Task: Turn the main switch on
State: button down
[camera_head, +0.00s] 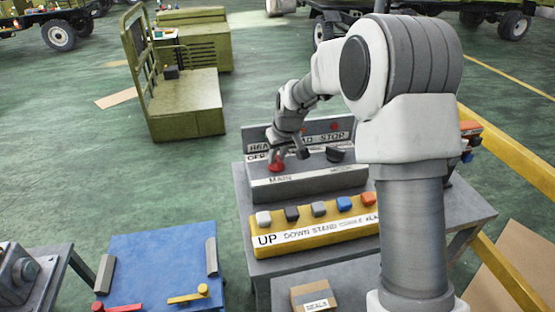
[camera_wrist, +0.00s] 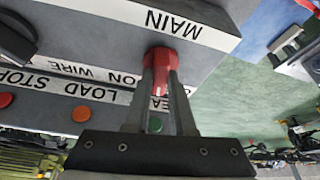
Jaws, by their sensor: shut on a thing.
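The main switch is a red knob (camera_head: 276,164) on top of a grey box (camera_head: 310,183), above a white label reading MAIN. It shows in the wrist view (camera_wrist: 160,56) beside the upside-down MAIN label (camera_wrist: 172,22). My gripper (camera_wrist: 161,74) is shut on the red knob, with one finger on each side of it. In the head view my gripper (camera_head: 283,152) reaches down onto the knob from above. The fingers partly cover the knob and the markings behind it, so I cannot tell which setting it points to.
A black knob (camera_head: 335,154) sits right of the main switch. Behind stands a panel with LOAD STOP lettering (camera_wrist: 70,86) and coloured buttons. In front is a yellow panel (camera_head: 315,233) with several coloured buttons. A blue-topped table (camera_head: 155,262) stands at left.

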jog(key=m, duration=0.2)
jog(key=m+h, duration=0.2)
jog(key=m, duration=0.1)
jog(key=shift+a+m+b, duration=0.25)
jog(key=shift+m+b, duration=0.05)
jog(key=shift+b, duration=0.05)
jog(key=m+h, duration=0.2)
jog(key=m, duration=0.3)
jog(key=shift+m, duration=0.3)
jog(key=shift+g, duration=0.3)
jog(key=c, duration=0.8)
grip_release()
jog(key=shift+o, duration=0.2)
jog(key=shift+r, duration=0.1)
jog(key=p+v, duration=0.1)
jog(key=v, duration=1.6)
jog(key=shift+a, duration=0.3)
